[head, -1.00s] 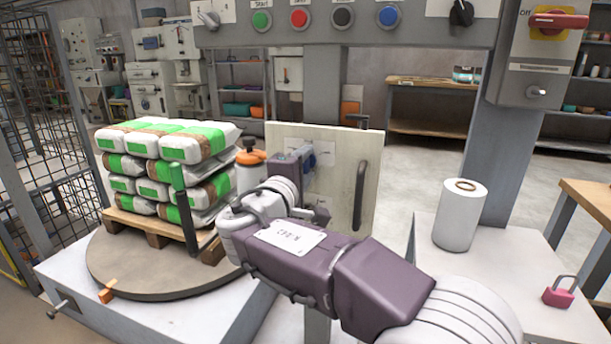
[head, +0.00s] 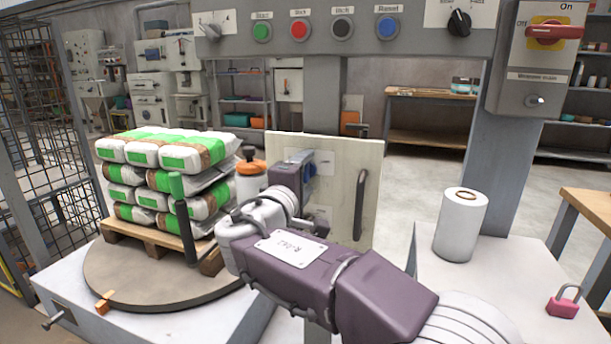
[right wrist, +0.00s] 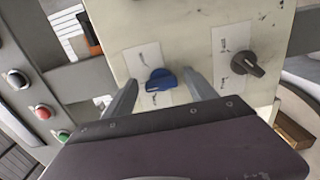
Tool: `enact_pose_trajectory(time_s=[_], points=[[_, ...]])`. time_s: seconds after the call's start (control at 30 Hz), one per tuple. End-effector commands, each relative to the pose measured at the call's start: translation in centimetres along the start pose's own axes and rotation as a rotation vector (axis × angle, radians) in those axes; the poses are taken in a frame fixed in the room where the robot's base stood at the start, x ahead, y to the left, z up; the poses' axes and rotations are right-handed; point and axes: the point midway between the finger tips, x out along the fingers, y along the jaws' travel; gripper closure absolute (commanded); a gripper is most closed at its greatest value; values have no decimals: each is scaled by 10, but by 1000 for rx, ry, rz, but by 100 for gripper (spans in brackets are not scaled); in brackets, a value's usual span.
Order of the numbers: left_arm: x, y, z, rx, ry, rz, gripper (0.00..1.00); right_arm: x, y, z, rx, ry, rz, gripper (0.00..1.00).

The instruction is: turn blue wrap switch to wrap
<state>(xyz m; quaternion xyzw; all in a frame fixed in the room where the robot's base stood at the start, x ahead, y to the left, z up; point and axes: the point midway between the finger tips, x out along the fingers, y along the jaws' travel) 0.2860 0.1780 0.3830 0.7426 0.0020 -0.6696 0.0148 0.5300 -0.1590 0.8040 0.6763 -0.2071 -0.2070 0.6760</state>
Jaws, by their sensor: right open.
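The blue wrap switch (right wrist: 160,80) is a blue knob on a label plate on the pale panel (right wrist: 185,32). In the right wrist view the knob lies between the two fingers of my right gripper (right wrist: 160,77), which are spread apart on either side of it. I cannot tell whether they touch it. In the head view the right gripper (head: 304,168) is at the panel's left part, and only a bit of blue shows by it. The label text is too small to read. My left gripper is not in view.
A black knob (right wrist: 246,64) sits on the same panel, right of the blue one. A panel handle (head: 360,204) is on the right. Stacked bags (head: 160,152) stand on a turntable (head: 150,290) at left. A button beam (head: 330,58) runs above. A white roll (head: 461,226) stands at right.

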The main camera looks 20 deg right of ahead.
Motion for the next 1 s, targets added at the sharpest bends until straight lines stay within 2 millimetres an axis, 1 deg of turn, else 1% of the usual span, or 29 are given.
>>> enact_pose_trajectory(time_s=[0.07,0.13,0.3,0.4,0.5,0.6,0.87,0.93,0.97,1.0], points=[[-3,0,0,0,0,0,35,-4,1,-1,-1,2,-1,35],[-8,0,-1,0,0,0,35,-15,3,-1,-2,5,-1,35],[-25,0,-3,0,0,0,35,-54,5,-2,-2,7,0,35],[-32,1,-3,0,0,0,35,-73,4,-1,-2,6,1,35],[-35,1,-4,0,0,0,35,-85,2,-1,-1,3,-1,35],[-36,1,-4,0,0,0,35,-91,1,0,-1,1,0,35],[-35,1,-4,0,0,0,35,-90,-1,1,-2,-1,-4,35],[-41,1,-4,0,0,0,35,-85,-10,6,-19,-14,-49,35],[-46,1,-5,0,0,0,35,-80,-19,10,-33,-25,-91,35],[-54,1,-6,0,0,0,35,-73,-37,20,-56,-47,-170,35]])
